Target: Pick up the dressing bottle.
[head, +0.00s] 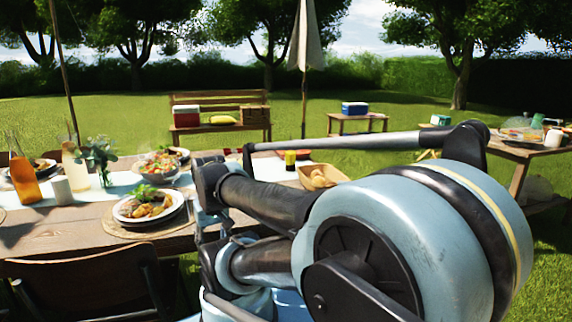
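I cannot tell for sure which item is the dressing bottle. A small upright container with a yellow part (290,160) stands toward the back right of the table, behind my arm. An orange bottle (25,181) and a pale bottle (75,166) stand at the table's left. My arm fills the lower right and crosses in front of the table's right part. Its dark jointed parts reach left, near the plated meal. I cannot make out my gripper's fingertips among these parts, or anything held.
The wooden table (70,236) holds a plated meal (148,205), a salad bowl (160,166), a flower vase (101,160), a white cup (61,190) and a bread basket (322,176). A dark chair (90,285) stands at the front left. A parasol (306,40) rises behind; grass lies beyond.

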